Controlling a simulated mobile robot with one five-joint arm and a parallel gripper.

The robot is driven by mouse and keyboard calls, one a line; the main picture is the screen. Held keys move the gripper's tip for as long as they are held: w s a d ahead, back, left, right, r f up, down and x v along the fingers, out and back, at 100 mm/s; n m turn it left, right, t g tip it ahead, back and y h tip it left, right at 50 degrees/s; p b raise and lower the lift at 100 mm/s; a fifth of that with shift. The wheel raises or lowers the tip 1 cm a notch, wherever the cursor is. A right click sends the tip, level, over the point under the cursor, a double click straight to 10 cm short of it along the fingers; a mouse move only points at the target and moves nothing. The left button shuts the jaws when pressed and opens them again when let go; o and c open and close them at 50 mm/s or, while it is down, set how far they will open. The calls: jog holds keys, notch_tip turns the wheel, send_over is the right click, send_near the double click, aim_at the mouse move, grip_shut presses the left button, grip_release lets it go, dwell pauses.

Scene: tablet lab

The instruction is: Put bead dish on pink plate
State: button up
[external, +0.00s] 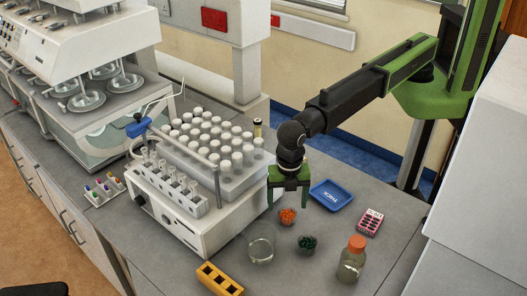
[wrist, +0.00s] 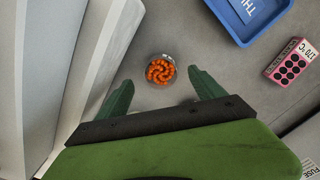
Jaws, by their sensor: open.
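A small round clear dish of orange beads (external: 288,216) stands on the grey bench; it also shows in the wrist view (wrist: 160,70). My gripper (external: 288,203) is open and empty, pointing down above this dish. In the wrist view its two green fingers (wrist: 161,82) lie to either side of the dish, apart from it. A similar dish of dark green beads (external: 307,244) stands just nearer the camera. No plain pink plate shows; a pink block with dark round holes (external: 370,221) lies to the right, also in the wrist view (wrist: 291,61).
A blue tray (external: 331,195) lies behind and right of the dish. A white instrument with a vial rack (external: 195,209) stands close on the left. A glass beaker (external: 261,248), an orange-capped bottle (external: 352,263) and a yellow rack (external: 219,280) stand toward the front.

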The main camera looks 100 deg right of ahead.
aim_at(286, 210)
notch_tip(286, 210, down, 5)
jog(key=b, duration=0.5)
jog(key=shift+a+f, duration=0.15)
jog(key=shift+f, duration=0.05)
jog(key=shift+r, duration=0.2)
jog(key=shift+c, duration=0.5)
